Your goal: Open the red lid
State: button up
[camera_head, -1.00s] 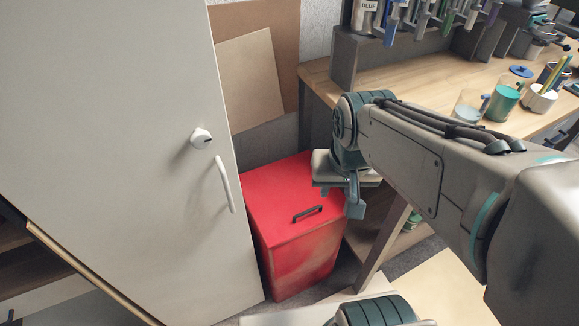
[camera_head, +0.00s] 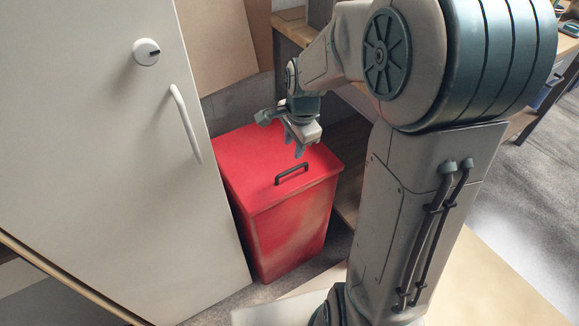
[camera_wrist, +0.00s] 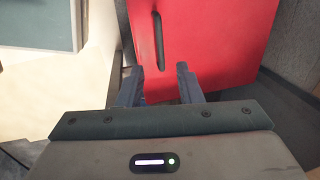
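A red bin with a flat red lid (camera_head: 262,155) stands on the floor beside the white cabinet. The lid is shut and carries a dark bar handle (camera_head: 292,174) near its front edge. My gripper (camera_head: 282,144) hovers over the rear part of the lid, behind the handle in the head view. In the wrist view the red lid (camera_wrist: 215,35) lies beyond the two fingers, and the handle (camera_wrist: 158,40) runs lengthwise a little left of the middle. My gripper (camera_wrist: 160,82) is open there, with nothing between its fingers.
The white cabinet door (camera_head: 90,130) with its white pull handle (camera_head: 185,124) stands close on the left of the bin. A wooden workbench (camera_head: 292,24) is behind and to the right. Brown boards (camera_head: 217,48) lean on the wall behind the bin.

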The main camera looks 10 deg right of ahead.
aim_at(289, 170)
jog(key=f, duration=0.3)
jog(key=w+f+b, duration=0.1)
jog(key=f, duration=0.3)
jog(key=w+f+b, duration=0.1)
jog(key=f, duration=0.2)
jog(key=shift+a+f, duration=0.3)
jog(key=shift+f, duration=0.05)
grip_shut()
